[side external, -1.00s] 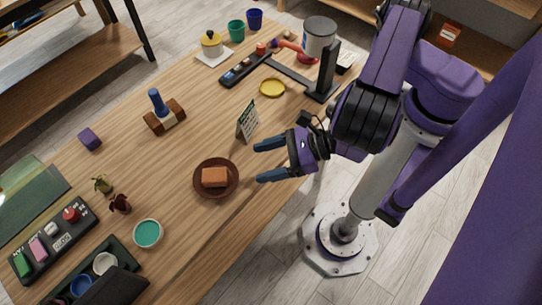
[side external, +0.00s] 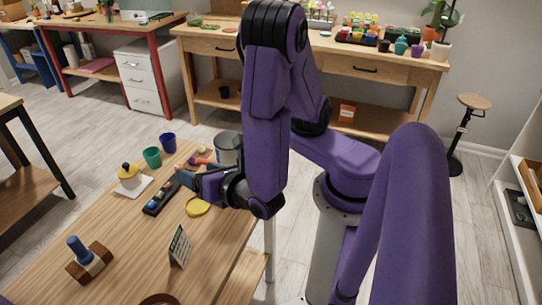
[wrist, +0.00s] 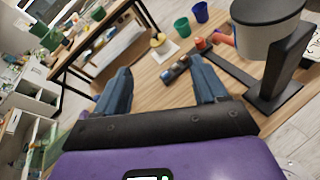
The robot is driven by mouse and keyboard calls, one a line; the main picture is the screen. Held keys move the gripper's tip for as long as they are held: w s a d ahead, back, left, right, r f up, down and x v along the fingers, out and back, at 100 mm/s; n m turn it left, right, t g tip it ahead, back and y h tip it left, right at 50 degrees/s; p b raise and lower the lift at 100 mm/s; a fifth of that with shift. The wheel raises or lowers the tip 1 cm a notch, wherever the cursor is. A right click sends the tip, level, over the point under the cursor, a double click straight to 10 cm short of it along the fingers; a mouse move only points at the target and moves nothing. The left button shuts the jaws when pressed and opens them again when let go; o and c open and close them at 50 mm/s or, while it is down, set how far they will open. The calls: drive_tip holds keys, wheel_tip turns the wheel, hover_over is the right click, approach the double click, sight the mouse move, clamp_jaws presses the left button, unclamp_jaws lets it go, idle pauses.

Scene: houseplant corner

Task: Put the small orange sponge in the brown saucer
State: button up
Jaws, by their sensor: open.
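The brown saucer (side external: 158,299) shows only as a sliver of its rim at the bottom edge of the side view. The orange sponge is not visible in either current view; the part of the saucer where it might lie is cut off. My gripper (side external: 185,182) is open over the far part of the table, beside the long dark tray and well away from the saucer. In the wrist view its two blue fingers (wrist: 160,76) are spread with nothing between them.
The long dark tray (side external: 161,197), yellow dish (side external: 198,207) and grey can (side external: 229,148) are near my gripper. Green (side external: 152,157) and blue (side external: 168,142) cups stand behind. A small sign (side external: 180,246) and a wooden block with a blue handle (side external: 88,261) stand nearer.

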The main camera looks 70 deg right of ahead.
drive_tip(key=s+d+r+m+g, duration=0.3)
drive_tip(key=s+d+m+g, duration=0.4)
drive_tip(key=s+m+g, duration=0.45)
drive_tip(key=s+a+r+m+y, duration=0.1)
drive_tip(key=s+a+m+g+y, duration=0.1)
drive_tip(key=y, duration=0.1)
drive_tip(key=s+r+m+g+y, duration=0.1)
drive_tip(key=m+y, duration=0.1)
drive_tip(key=shift+a+r, duration=0.35)
drive_tip(key=shift+a, duration=0.05)
